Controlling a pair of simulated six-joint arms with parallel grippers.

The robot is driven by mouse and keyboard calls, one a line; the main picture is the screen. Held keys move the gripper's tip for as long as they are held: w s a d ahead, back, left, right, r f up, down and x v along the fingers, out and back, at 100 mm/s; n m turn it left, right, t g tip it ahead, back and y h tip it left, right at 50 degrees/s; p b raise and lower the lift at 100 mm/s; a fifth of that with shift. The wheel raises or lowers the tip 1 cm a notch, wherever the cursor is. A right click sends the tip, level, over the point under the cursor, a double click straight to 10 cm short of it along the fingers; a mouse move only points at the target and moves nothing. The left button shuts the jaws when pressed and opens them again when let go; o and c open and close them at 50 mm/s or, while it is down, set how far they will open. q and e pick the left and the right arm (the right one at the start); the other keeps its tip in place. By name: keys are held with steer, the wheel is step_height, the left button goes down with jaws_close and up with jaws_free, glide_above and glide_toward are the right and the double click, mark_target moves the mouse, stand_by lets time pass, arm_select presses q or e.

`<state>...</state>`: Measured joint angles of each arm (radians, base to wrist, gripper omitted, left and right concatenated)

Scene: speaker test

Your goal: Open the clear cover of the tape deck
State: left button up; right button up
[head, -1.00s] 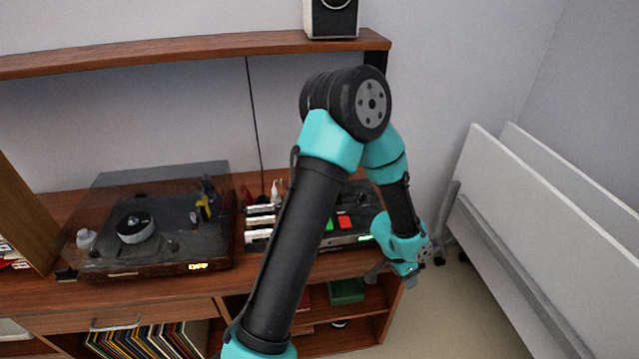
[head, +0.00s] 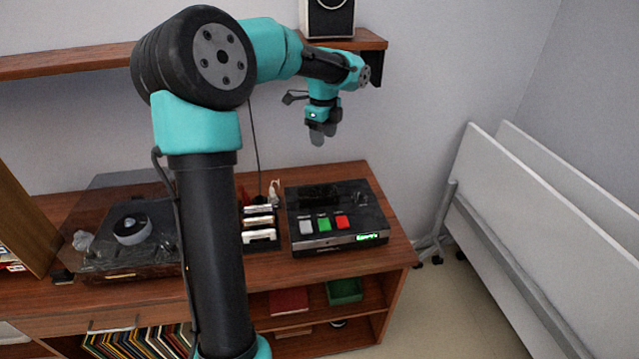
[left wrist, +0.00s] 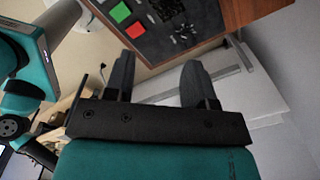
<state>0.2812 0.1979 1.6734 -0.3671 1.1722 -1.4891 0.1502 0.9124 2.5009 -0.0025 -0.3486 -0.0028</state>
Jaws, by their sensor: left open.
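The tape deck (head: 362,221) is a black box on the right part of the wooden cabinet top, with a grey, a green and a red button and a lit green display at its front. I cannot clearly make out its clear cover or tell its position. In the left wrist view the deck (left wrist: 154,42) shows at the top, partly cut off. My left gripper (head: 321,136) is open and empty, in the air above the deck's back edge, not touching it. Its two fingers stand apart in the left wrist view (left wrist: 158,72). My right gripper is not in view.
A turntable (head: 110,258) with a clear lid stands at left, partly behind my arm. Several cassettes (head: 259,237) stand in a holder close left of the deck. A wooden shelf (head: 372,40) with a speaker (head: 328,17) is above. White panels (head: 540,210) stand right of the cabinet.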

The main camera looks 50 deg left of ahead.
mark_target(318, 185)
arm_select(q)
steer(key=shift+s+a+r, duration=0.25)
steer(key=shift+s+a, duration=0.25)
steer(key=shift+f, duration=0.1)
step_height(318, 185, down, 17)
steer(key=shift+f, duration=0.15)
stand_by(0.4)
steer(key=shift+c, duration=0.2)
jaws_close()
stand_by(0.4)
